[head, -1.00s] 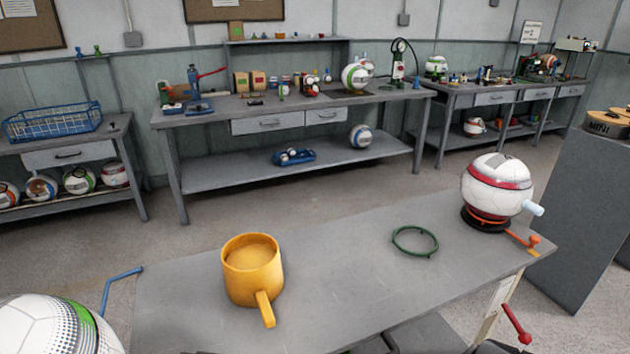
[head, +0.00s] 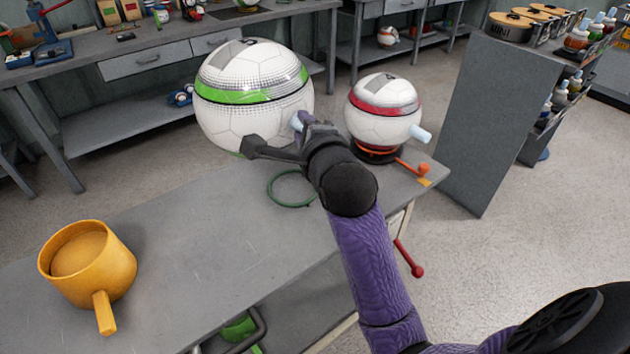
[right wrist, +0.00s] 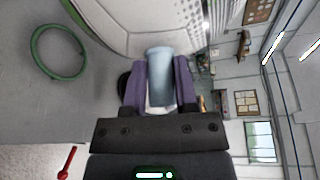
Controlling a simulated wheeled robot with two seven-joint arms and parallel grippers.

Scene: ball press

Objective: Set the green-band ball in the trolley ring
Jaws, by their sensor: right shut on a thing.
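The white green-band ball (head: 250,115) is in the head view, behind and left of the green ring (head: 291,203) as seen in the picture. My right gripper (head: 299,126) is shut on the ball's pale blue peg, which shows between the purple fingers (right wrist: 160,85) in the right wrist view. The ball (right wrist: 115,22) fills the top of that view and looks held above the table. The green ring lies empty on the grey tabletop and also shows in the right wrist view (right wrist: 34,55). My left gripper is not in view.
A yellow mug-shaped pot (head: 118,262) stands at the table's left. The tabletop (head: 190,225) between pot and ring is clear.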

